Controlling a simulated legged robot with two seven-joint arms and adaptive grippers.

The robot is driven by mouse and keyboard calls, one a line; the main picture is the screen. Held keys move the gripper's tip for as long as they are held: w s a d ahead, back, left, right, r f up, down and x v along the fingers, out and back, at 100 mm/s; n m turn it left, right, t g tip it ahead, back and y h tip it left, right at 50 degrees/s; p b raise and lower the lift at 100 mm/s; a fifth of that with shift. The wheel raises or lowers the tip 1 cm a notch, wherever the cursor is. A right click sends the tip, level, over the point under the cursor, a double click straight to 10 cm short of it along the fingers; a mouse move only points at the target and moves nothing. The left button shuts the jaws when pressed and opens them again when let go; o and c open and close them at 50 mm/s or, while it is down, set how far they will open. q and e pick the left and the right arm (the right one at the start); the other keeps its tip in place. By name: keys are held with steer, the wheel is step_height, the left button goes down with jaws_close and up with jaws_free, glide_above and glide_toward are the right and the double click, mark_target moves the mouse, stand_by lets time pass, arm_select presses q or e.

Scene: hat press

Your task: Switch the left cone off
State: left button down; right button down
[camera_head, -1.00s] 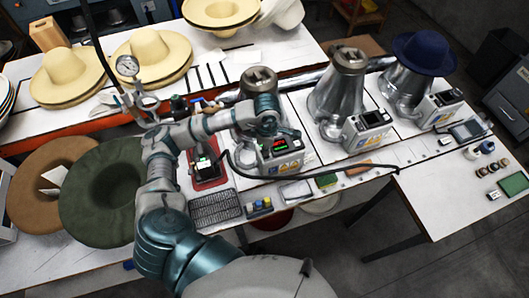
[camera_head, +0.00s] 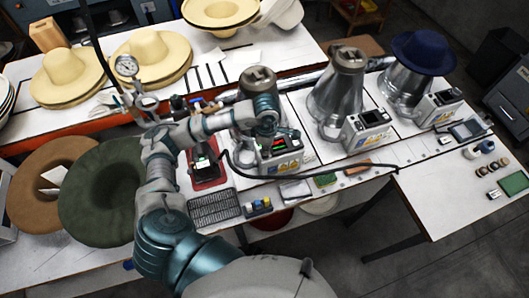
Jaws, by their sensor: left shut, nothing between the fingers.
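The left cone (camera_head: 257,80) is a grey metal cone at the back of the bench, its lower part hidden behind my left arm. Its control box (camera_head: 283,161) stands in front, with a dark panel on top that shows green and red marks. My left gripper (camera_head: 268,139) is shut and empty, right at the top of this box, over the left part of its panel. I cannot tell whether the fingertips touch it. My right gripper is out of view.
The middle cone (camera_head: 345,85) with its box (camera_head: 368,127) stands to the right, then a cone under a navy hat (camera_head: 423,52). A black cable (camera_head: 320,177) runs along the front. A green hat (camera_head: 103,190) lies at left.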

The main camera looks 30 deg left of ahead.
arm_select(q)
steer(key=shift+d+f, duration=0.1)
steer(key=shift+f, duration=0.15)
steer(key=shift+a+f+b, duration=0.3)
steer(key=shift+a+b, duration=0.1)
steer(key=shift+a, duration=0.05)
steer(key=shift+d+f, duration=0.15)
steer(key=shift+d+f+b, duration=0.1)
steer(key=shift+d+b, duration=0.05)
steer(key=shift+b, duration=0.15)
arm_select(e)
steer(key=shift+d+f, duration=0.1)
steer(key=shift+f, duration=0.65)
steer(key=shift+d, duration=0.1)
